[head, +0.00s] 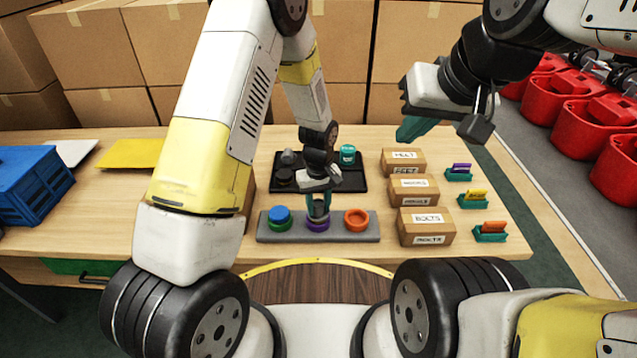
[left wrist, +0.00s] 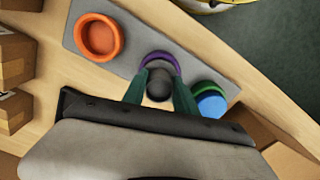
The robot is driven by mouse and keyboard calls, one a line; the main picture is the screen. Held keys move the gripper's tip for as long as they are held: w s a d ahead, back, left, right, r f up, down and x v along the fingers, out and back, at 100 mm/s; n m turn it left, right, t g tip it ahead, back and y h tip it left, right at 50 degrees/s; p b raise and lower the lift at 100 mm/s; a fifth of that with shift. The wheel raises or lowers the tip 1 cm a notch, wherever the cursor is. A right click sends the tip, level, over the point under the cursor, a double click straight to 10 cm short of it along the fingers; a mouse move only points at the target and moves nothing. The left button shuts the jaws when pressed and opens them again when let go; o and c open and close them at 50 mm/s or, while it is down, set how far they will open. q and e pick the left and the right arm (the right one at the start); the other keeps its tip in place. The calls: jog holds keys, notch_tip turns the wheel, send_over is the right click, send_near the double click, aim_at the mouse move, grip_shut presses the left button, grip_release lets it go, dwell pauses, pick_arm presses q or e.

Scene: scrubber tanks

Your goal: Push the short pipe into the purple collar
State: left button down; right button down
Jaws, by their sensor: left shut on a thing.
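The purple collar (head: 317,225) sits in the middle of a grey base plate (head: 270,235), between a green collar and an orange one. My left gripper (head: 318,208) points down over the purple collar, shut on a dark grey short pipe (left wrist: 159,84). In the left wrist view the pipe's round top shows between the teal fingers, and the purple collar (left wrist: 162,60) curves behind it. The pipe's lower end is hidden, so I cannot tell how deep it sits. My right gripper (head: 430,125) hangs above the table's right part, apart from everything; its finger gap is unclear.
The green collar (head: 279,228) holds a blue piece (head: 279,214). The orange collar (head: 356,219) looks empty. Behind is a black tray (head: 350,186) with dark pieces and a teal can (head: 347,154). Labelled boxes (head: 425,224) and small coloured holders (head: 490,231) stand right.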

pick_arm(q)
jog(key=shift+f, duration=0.5)
dwell(0.6)
grip_release()
dwell(0.6)
dwell(0.4)
jog(key=shift+r, duration=3.5)
jog(key=shift+r, duration=0.1)
